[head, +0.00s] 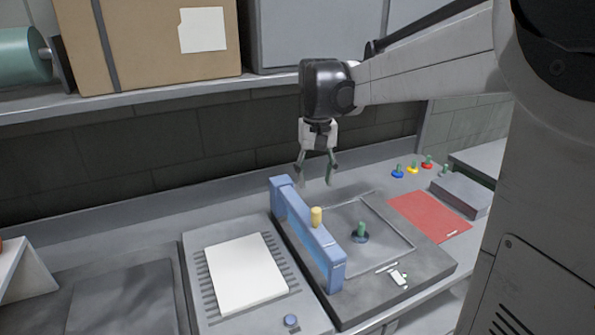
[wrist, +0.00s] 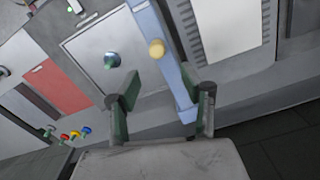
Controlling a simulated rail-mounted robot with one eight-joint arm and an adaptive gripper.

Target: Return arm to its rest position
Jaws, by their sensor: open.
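My gripper (head: 316,178) is open and empty, pointing down in the air above the back of the workbench. It hangs over the far end of a blue bar (head: 308,235) with a yellow knob (head: 317,216). In the wrist view my gripper (wrist: 160,103) has its two green-grey fingers spread apart, with the blue bar (wrist: 165,60) and yellow knob (wrist: 157,49) below and between them. My arm reaches in from the upper right in the head view. Nothing is held between the fingers.
A dark-based station with a green-handled peg (head: 361,231) lies beside the bar. A white sheet (head: 245,274) lies on a slotted plate at left. A red mat (head: 430,216), grey box (head: 462,194) and several coloured pegs (head: 412,168) are at right. A shelf holds a cardboard box (head: 150,40).

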